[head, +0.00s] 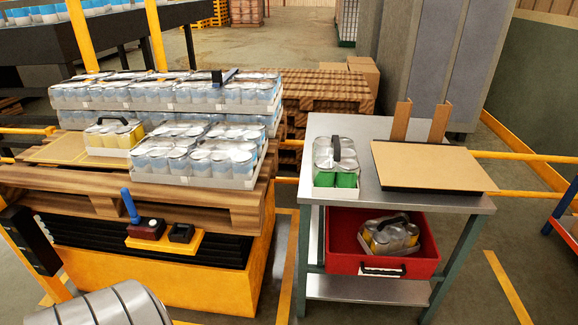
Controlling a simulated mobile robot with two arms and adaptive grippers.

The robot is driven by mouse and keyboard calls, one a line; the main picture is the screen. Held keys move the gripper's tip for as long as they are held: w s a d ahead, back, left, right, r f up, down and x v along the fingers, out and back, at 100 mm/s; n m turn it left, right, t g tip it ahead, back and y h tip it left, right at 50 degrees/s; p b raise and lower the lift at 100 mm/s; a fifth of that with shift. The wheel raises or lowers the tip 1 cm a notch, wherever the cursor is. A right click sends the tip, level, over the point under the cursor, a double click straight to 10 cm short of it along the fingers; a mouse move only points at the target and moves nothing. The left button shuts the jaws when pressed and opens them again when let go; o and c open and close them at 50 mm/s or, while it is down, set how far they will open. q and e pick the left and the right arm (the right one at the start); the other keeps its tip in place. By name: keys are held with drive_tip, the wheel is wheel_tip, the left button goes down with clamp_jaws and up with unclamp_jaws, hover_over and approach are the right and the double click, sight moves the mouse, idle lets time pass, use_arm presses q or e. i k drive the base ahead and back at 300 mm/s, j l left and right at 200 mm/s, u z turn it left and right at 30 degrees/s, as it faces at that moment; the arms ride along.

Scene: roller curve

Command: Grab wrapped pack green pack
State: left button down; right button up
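The wrapped green pack (337,178) stands upright on the left part of a grey metal table (345,127). It is several cans with green lower parts under clear film, in a white tray, with a black handle strap on top. Nothing touches it from above. Neither of my grippers can be made out in the head view.
A tan board (430,165) lies on the table to the right of the pack, with two brown upright pieces (401,120) behind it. A red crate (345,250) below holds a wrapped yellow pack (390,236). Wooden pallets (130,190) with blue-white can packs (165,93) stand left.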

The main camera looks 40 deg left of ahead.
sight(336, 171)
drive_tip(key=u, duration=1.15)
drive_tip(key=i+l+z, duration=0.1)
drive_tip(key=l, duration=0.4)
